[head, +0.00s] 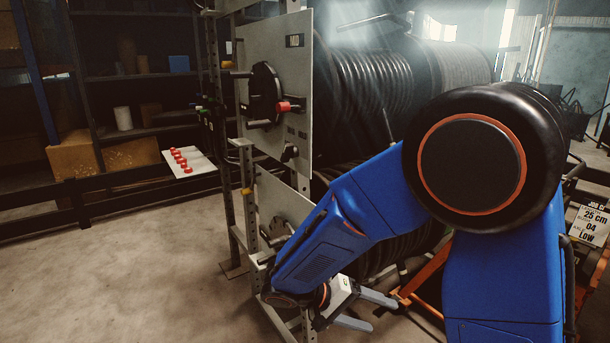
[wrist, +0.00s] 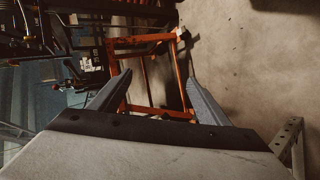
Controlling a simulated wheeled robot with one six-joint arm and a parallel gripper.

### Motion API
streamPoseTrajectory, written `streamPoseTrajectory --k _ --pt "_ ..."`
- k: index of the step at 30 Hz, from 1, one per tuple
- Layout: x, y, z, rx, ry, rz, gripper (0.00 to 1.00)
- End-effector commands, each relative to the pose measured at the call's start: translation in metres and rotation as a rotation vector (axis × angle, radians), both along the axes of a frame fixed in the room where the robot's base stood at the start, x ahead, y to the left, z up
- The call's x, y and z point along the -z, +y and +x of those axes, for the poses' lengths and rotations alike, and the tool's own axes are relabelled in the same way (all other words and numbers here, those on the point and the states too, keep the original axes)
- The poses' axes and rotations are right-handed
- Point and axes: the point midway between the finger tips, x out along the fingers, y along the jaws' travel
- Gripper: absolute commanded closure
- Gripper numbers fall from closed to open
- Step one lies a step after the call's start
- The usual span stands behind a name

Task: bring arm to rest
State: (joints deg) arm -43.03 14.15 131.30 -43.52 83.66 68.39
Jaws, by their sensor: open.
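My gripper (head: 366,310) is low in the head view, in front of the grey metal frame and below the hose reels. Its two grey fingers are spread apart and point to the right. In the wrist view my gripper (wrist: 150,98) shows both fingers apart with nothing between them. Beyond the fingertips is an orange metal frame (wrist: 153,40) standing on the floor. My blue arm is bent, with its large black joint near the camera.
The grey upright panel (head: 272,80) carries a black dial with a red knob (head: 284,106). Black hose reels (head: 375,95) stand behind my arm. A white board (head: 190,162) with several red caps is at the left. Concrete floor (head: 110,260) lies open at the lower left.

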Motion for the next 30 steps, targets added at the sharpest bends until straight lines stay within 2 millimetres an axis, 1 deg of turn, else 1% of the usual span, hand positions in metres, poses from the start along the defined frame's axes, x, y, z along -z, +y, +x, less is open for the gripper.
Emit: streamPoseTrajectory --k 1,3,12,21,30 --pt "-0.007 -0.011 -0.004 0.022 0.013 0.039 0.3" --pt "-0.013 -0.024 -0.012 0.043 0.039 0.093 0.3" --pt "-0.037 -0.068 -0.046 0.098 0.108 0.339 0.3" --pt "-0.058 -0.097 -0.082 0.092 0.103 0.583 0.3" --pt "-0.078 -0.113 -0.114 0.029 0.027 0.795 0.3"
